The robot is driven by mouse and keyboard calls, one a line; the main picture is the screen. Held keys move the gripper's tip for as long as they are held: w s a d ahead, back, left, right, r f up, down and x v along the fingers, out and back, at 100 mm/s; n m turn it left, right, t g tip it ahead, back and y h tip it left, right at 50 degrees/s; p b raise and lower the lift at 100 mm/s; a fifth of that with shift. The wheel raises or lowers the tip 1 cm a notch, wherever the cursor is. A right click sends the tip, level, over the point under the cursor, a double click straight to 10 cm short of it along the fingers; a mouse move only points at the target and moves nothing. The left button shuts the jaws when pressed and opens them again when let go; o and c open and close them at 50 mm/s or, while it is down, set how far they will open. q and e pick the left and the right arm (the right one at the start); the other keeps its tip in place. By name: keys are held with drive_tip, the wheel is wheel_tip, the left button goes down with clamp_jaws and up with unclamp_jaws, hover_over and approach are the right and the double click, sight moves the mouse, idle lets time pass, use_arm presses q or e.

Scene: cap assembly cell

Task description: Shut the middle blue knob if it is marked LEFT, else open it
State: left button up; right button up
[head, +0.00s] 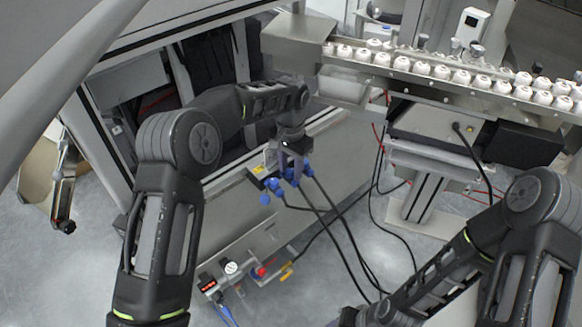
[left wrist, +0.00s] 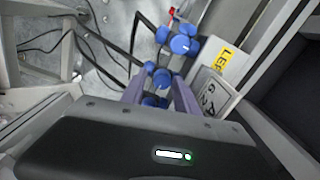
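Several blue knobs sit in a cluster on a fitting with black hoses, below my left gripper (head: 291,163) in the head view. One knob (head: 273,184) shows at the left of the cluster. In the left wrist view, a round blue knob (left wrist: 162,78) lies between and just beyond the two purple-grey fingers, which stand apart. Whether they touch it I cannot tell. A larger blue knob (left wrist: 180,45) is farther off. A yellow label (left wrist: 225,60) beside them reads "LEF", its end cut off or hidden; it also shows in the head view (head: 256,170). My right gripper's fingers do not show.
A rail of white caps (head: 440,72) runs across the upper right. Black hoses (head: 340,235) hang from the knobs to the floor. A small panel with a red button (head: 260,272) stands at the lower middle. Grey frame bars stand at the left.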

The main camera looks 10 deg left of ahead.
sight(291, 171)
use_arm(q)
drive_tip(key=shift+w+a+r, duration=0.1)
drive_tip(key=shift+a, duration=0.1)
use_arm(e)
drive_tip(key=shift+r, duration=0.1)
use_arm(q)
wheel_tip(291, 171, up, 8)
drive_tip(key=p, duration=0.4)
drive_tip(key=shift+d+p, duration=0.15)
drive_tip(key=shift+p, duration=0.2)
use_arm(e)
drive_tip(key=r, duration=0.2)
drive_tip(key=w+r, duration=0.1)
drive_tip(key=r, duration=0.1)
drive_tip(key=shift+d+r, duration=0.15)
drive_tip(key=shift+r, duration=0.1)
